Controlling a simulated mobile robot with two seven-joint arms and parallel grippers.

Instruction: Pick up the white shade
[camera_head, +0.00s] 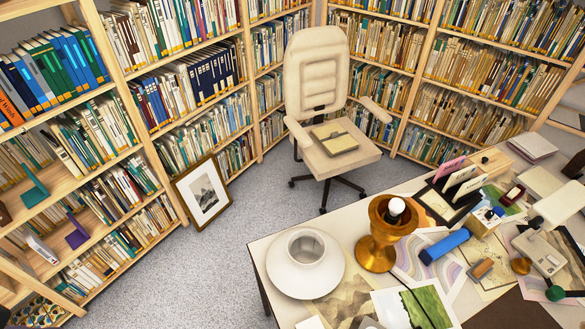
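The white shade (285,279) sits on the near left corner of the cluttered desk (262,243). It is wide and round at the bottom, with a narrower raised ring and an opening at the top. Just right of it stands a brass-coloured lamp base (379,257) with a bare white bulb (396,207) at its top. The shade is off the lamp base, and nothing covers it. Neither of my grippers shows in the head view.
Prints lie near the shade, including one with a green field (428,306). A blue cylinder (444,246) and several small items crowd the desk's right. A cream office chair (325,110) stands behind; a framed picture (202,193) leans on bookshelves. Carpet left of the desk is clear.

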